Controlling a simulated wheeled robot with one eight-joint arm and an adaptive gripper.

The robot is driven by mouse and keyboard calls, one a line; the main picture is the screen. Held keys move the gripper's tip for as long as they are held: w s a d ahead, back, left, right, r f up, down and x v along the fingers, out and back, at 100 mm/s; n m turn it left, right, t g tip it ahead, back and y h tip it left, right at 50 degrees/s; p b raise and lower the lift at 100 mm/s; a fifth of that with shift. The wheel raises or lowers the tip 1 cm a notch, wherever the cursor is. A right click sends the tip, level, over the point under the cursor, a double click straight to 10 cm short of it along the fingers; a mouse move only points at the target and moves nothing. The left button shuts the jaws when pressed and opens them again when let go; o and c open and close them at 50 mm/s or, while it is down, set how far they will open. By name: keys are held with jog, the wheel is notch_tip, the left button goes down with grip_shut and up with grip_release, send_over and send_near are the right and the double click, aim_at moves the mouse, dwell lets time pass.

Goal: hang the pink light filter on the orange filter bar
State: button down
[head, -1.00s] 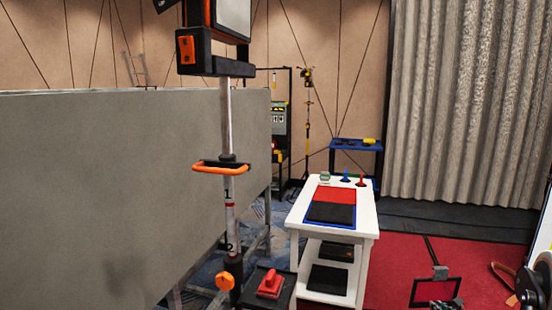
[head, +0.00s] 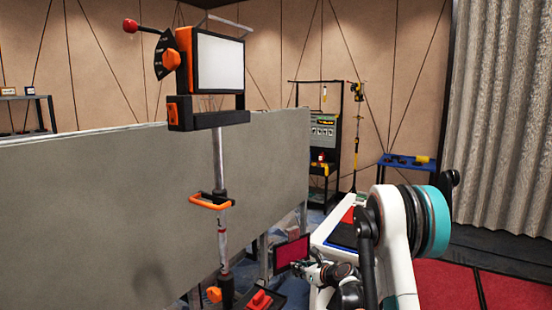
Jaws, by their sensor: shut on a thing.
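The pink light filter (head: 291,253) is a pink panel in a dark frame, held roughly upright low in the middle of the head view. My gripper (head: 307,267) is shut on its lower right edge; the fingertips are small and partly hidden. The orange bar (head: 210,205) is a loop-shaped piece on the light stand's pole (head: 220,160), up and to the left of the filter. The filter is apart from the bar, and nothing hangs on the bar.
A lamp with a white panel (head: 219,62) tops the stand. A red lever (head: 258,299) sits on a dark base by the pole. A grey wall panel (head: 120,205) stands behind. My arm partly hides a white table (head: 325,236) at right.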

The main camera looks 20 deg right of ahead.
jog(key=s+a+r+n+g+y+p, duration=0.15)
jog(key=s+a+r+p, duration=0.4)
jog(key=r+p, duration=1.15)
jog(key=s+a+r+n+y+p, duration=0.2)
jog(key=s+a+r+p, duration=0.4)
jog(key=r, duration=2.1)
jog(key=s+a+r+n+g+y+p, duration=0.15)
jog(key=s+a+r+p, duration=0.45)
jog(key=r+p, duration=1.15)
jog(key=w+a+r+b, duration=0.3)
jog(key=w+a+b, duration=0.1)
jog(key=w+b, duration=0.1)
jog(key=shift+w+r+t+b, duration=0.15)
jog(key=shift+w+t+b, duration=0.25)
jog(key=shift+w, duration=0.4)
jog(key=c, duration=1.6)
grip_release()
jog(key=shift+o, duration=0.2)
